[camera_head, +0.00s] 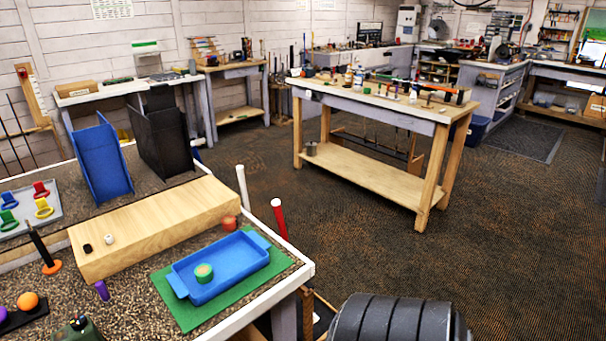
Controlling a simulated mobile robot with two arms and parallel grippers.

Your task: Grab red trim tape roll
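A small red-orange roll (229,223), which looks like the red trim tape roll, sits on the near bench beside the front right end of a wooden block. It stands just behind the blue tray (190,293). A green roll with a tan top (203,272) lies inside that tray. Neither of my grippers shows in the view.
The tray rests on a green mat (165,290). The wooden block (150,220) carries a black and a white small piece. Blue (101,160) and black (162,130) bins stand behind. A white (243,187) and a red (279,218) upright rise by the bench edge. Floor rightward is open.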

